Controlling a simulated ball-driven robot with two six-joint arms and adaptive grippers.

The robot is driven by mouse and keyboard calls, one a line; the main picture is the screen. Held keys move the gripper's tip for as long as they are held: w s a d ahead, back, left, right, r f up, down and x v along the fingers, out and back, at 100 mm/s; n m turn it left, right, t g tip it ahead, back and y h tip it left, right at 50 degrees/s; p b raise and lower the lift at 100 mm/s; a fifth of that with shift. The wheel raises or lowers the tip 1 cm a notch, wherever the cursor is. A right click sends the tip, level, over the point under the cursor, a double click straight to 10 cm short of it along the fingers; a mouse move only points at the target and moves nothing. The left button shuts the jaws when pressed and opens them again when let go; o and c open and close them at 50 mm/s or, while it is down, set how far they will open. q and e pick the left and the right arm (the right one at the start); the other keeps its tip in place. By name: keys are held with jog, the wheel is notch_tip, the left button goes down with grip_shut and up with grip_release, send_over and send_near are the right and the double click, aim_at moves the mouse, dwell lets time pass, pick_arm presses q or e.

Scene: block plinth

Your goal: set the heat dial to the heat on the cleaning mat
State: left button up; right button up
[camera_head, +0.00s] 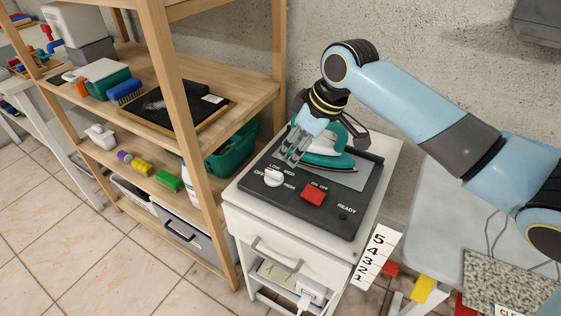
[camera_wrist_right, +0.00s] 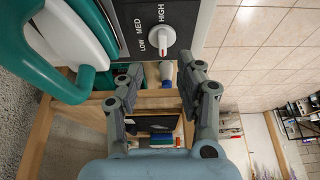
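The white heat dial (camera_head: 273,177) sits on the black control panel (camera_head: 328,222), ringed by OFF, LOW, MED and HIGH. In the wrist view the dial (camera_wrist_right: 161,36) shows a red mark; I cannot tell surely which word it points at. My right gripper (camera_head: 289,157) hangs just behind the dial, apart from it. In the wrist view its fingers (camera_wrist_right: 160,75) are spread and empty, with the dial beyond the tips. A speckled mat (camera_head: 510,282) at the bottom right carries a label starting "CLE"; the rest is cut off. My left gripper is not in view.
A green and white iron (camera_head: 322,150) stands on the panel close behind my right gripper. A red switch (camera_head: 313,194) is right of the dial. A wooden shelf (camera_head: 255,98) with a black tray stands to the left. A number strip (camera_head: 376,255) hangs at the cabinet's right.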

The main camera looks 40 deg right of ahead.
aim_at(279, 173)
jog(key=x, duration=0.3)
jog(key=shift+s+a+f, duration=0.1)
jog(key=shift+s+a, duration=0.05)
jog(key=shift+a, duration=0.1)
jog(key=x, duration=0.3)
jog(key=shift+f, duration=0.15)
jog(key=x, duration=0.3)
jog(key=shift+d+b, duration=0.1)
jog(key=shift+b, duration=0.25)
jog(key=shift+c, duration=1.6)
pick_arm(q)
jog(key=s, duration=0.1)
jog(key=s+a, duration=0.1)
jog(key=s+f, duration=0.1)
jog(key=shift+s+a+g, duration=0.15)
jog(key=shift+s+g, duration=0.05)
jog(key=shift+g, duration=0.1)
pick_arm(e)
grip_shut()
